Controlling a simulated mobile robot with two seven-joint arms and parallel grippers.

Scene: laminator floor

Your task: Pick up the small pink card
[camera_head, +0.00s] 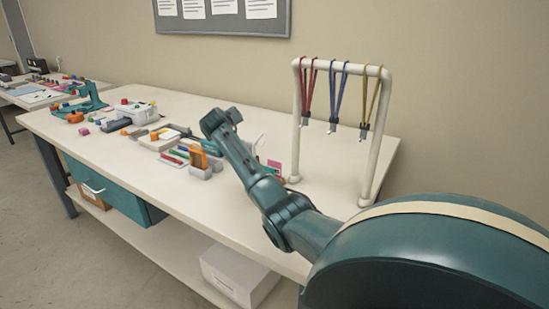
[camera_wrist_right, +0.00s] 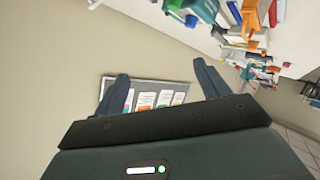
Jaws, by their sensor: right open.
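A small pink card (camera_head: 274,165) stands or leans on the bench just behind my right forearm, near the left foot of the white rack; its lower part is partly hidden by the arm. My right gripper (camera_head: 221,118) is raised above the bench, up and to the left of the card and apart from it. In the right wrist view its two fingers (camera_wrist_right: 162,86) are spread with nothing between them, in front of the wall and notice board. I cannot make out the pink card in that view. My left gripper is out of view.
A white rack (camera_head: 343,68) with hanging red, blue and yellow lanyards stands right of the card. Trays, coloured pieces and an orange item (camera_head: 198,157) lie left of my arm. A teal device (camera_head: 88,98) stands further left. The bench front (camera_head: 213,208) is clear.

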